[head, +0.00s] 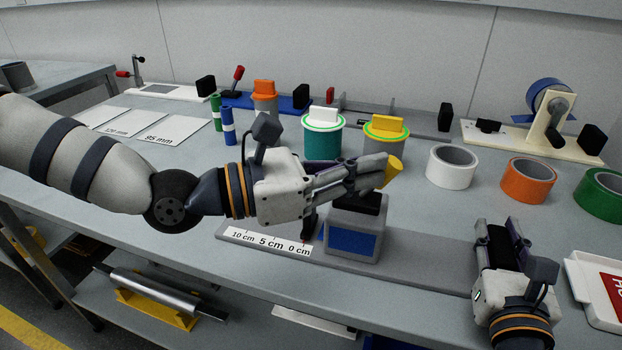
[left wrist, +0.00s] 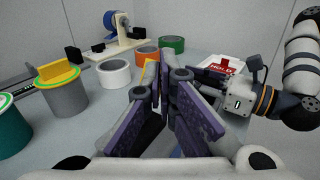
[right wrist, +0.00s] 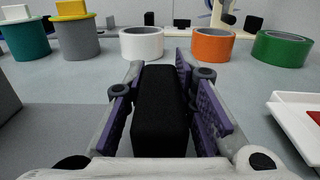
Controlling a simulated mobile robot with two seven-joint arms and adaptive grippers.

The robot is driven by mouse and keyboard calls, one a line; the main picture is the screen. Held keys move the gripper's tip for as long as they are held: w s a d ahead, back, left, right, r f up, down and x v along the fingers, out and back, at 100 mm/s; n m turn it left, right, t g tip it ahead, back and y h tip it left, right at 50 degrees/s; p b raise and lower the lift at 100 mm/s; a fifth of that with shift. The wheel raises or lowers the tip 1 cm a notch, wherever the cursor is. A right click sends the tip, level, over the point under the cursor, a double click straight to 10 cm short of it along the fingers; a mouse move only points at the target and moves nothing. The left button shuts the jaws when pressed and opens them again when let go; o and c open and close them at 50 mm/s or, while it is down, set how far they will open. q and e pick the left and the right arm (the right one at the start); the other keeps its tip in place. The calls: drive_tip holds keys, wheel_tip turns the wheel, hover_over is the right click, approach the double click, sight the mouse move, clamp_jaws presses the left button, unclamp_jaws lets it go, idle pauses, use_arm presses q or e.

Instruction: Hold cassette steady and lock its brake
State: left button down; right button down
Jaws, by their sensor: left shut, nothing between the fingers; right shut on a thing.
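The grey cassette (head: 378,245) with a blue front panel and black top sits on a long grey base (head: 430,262), right of a white 10-5-0 cm scale (head: 270,243). A yellow lever end (head: 392,170) rises above it; a bit of yellow (left wrist: 150,74) also shows behind the fingers in the left wrist view. My left gripper (head: 372,168) is shut and empty, its tips beside the yellow lever; contact is unclear. My right gripper (head: 499,232) is shut on a black block (right wrist: 160,112) near the right end of the base. The left fingers partly hide the cassette's top.
Lidded teal (head: 321,142) and grey (head: 383,152) canisters stand behind. White (head: 438,178), orange (head: 526,190) and green (head: 603,208) tape rolls stand at right. A white tray with a red label (head: 578,270) lies right of my right gripper. A tape dispenser (head: 500,132) is at the back.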

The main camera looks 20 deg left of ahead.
use_arm(q)
drive_tip(key=shift+f, duration=0.1)
use_arm(e)
drive_tip(key=shift+s+f, duration=0.1)
drive_tip(key=shift+f, duration=0.3)
use_arm(q)
drive_tip(key=v, duration=0.7)
drive_tip(key=shift+s+a, duration=0.2)
drive_tip(key=shift+s, duration=0.05)
use_arm(e)
drive_tip(key=c, duration=1.6)
unclamp_jaws()
drive_tip(key=o, duration=0.4)
drive_tip(key=shift+c, duration=0.2)
drive_tip(key=shift+r, duration=0.2)
